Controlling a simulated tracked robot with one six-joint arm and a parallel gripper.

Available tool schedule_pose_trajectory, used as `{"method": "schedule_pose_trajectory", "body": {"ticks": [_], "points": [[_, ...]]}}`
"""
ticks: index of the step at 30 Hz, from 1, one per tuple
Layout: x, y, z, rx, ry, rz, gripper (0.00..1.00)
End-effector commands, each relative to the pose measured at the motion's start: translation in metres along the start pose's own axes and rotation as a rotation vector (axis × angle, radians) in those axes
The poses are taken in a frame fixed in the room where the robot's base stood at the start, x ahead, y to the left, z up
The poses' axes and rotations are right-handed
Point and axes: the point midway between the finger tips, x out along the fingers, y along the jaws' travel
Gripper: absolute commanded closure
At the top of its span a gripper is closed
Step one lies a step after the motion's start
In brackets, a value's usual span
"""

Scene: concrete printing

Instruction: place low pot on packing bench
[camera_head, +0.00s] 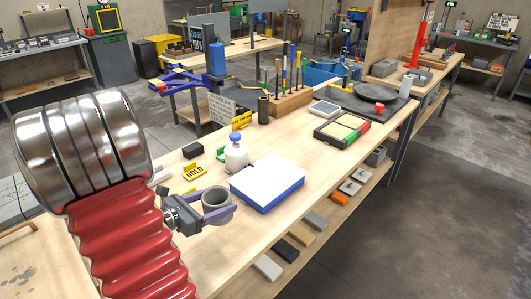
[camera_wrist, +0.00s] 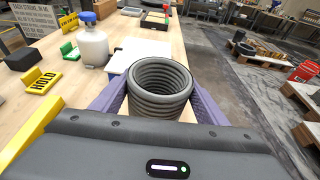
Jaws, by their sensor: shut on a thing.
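The low pot (camera_head: 216,202) is a grey, round, open-topped pot with ribbed walls. It also shows in the wrist view (camera_wrist: 160,88), upright between the two purple fingers. My gripper (camera_head: 219,207) is shut on it from both sides; it shows in the wrist view too (camera_wrist: 158,100). The packing bench (camera_head: 262,243) cannot be told for certain by name; a long pale wooden bench lies under and beside the pot. I cannot tell whether the pot's base touches the bench top; its lower part is hidden.
A white bottle with a blue cap (camera_head: 236,155) and a yellow HOLD sign (camera_head: 194,173) stand behind. A tool block (camera_head: 287,103) and a tablet (camera_head: 324,108) sit farther back. Below is a lower shelf (camera_head: 318,222).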

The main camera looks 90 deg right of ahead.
Motion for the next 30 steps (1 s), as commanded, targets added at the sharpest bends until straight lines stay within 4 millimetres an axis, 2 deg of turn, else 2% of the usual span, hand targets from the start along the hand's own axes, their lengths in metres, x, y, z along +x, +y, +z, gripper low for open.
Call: {"method": "schedule_pose_trajectory", "body": {"ticks": [11, 24, 30], "points": [[0.004, -0.003, -0.002, 0.003, -0.002, -0.01, 0.76], [0.018, -0.004, -0.046, 0.001, -0.001, -0.012, 0.76], [0.021, -0.004, -0.054, 0.004, -0.002, -0.012, 0.76]]}}
